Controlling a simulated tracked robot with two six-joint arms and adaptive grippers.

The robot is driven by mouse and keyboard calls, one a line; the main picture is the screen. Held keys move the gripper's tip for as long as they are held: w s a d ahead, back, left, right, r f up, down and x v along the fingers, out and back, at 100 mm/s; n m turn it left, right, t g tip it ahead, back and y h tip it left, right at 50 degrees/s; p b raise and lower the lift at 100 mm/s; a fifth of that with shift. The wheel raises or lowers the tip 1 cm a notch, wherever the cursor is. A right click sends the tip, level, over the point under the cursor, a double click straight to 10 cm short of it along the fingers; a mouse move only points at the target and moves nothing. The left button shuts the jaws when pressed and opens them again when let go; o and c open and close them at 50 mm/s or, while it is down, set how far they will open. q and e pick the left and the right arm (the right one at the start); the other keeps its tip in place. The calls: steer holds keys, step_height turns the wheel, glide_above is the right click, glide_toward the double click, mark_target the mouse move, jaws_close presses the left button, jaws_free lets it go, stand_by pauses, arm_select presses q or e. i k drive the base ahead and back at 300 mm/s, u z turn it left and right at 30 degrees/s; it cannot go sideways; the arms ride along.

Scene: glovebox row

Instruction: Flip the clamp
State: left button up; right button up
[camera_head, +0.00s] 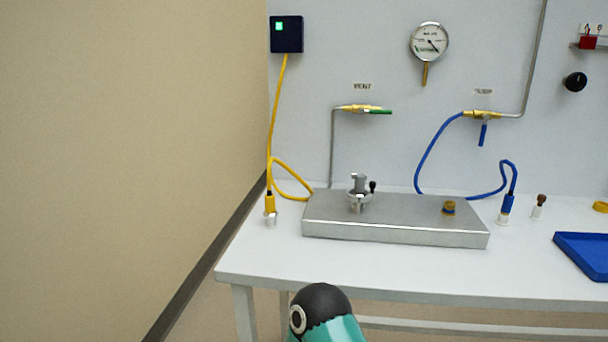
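A small metal clamp fitting (358,190) stands on the left part of a flat grey metal box (400,232) on the white table. It has a short upright cylinder on top and a small dark knob at its right side. It is too small to tell whether the clamp is open or closed. Neither of my grippers is in view. Only a teal and black link of mine shows at the bottom edge, well in front of the table, and nothing of mine touches the clamp.
A brass fitting (449,208) sits on the box's right part. A yellow hose (276,110) and a blue hose (428,150) run down beside the box. A blue tray (583,254) lies at right. The table front (400,275) is clear. A beige wall (120,150) stands left.

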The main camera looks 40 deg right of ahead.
mark_target(372, 185)
steer(key=u, duration=0.1)
steer(key=k, duration=1.4)
steer(key=z, duration=0.65)
steer(key=i, duration=0.95)
steer(key=z, duration=0.1)
